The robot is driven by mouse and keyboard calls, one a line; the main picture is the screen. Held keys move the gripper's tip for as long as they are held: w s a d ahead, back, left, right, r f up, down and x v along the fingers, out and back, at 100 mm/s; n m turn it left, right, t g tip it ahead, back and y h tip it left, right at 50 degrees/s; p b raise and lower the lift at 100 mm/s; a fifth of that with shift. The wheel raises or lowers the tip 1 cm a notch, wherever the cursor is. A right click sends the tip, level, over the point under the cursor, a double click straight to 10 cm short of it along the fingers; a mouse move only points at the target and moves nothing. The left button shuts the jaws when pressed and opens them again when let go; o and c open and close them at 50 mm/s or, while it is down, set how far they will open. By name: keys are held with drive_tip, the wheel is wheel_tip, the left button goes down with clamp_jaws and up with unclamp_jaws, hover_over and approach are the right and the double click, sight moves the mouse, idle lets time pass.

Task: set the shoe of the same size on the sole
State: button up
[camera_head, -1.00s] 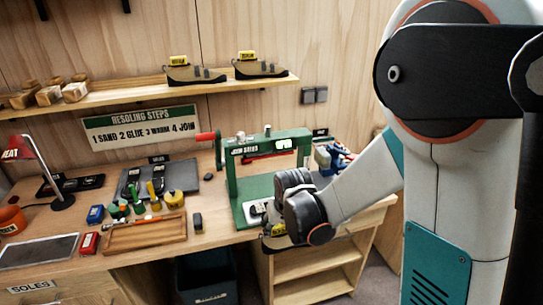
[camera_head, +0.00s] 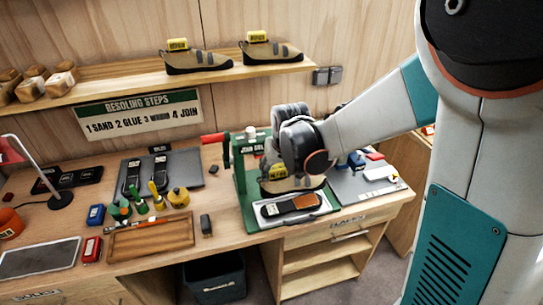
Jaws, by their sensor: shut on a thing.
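My gripper (camera_head: 290,160) is shut on a shoe (camera_head: 305,184), tan and dark with a yellow tag. The shoe is held above the green press (camera_head: 244,198). Below it, a sole (camera_head: 292,208), black with a brown-orange middle, lies on a pale plate at the front of the press. The shoe looks apart from the sole, with a small gap. The fingertips are largely hidden by the wrist. Two similar shoes with yellow tags, a left one (camera_head: 198,61) and a right one (camera_head: 270,52), stand on the wall shelf. The size marks are too small to read.
The press frame and its red handle (camera_head: 213,138) stand close left of my gripper. Dark soles (camera_head: 132,178) lie on a grey mat. Glue bottles and a wooden tray (camera_head: 150,238) are left of the press. A grey board (camera_head: 365,184) lies at right.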

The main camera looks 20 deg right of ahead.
sight(277, 188)
drive_tip(key=shift+w, duration=0.15)
drive_tip(key=shift+f, duration=0.2)
drive_tip(key=shift+f+b, duration=3.25)
drive_tip(key=shift+f, duration=0.75)
drive_tip(key=o, duration=1.6)
drive_tip(key=shift+s+r, duration=0.1)
drive_tip(key=shift+s, duration=0.1)
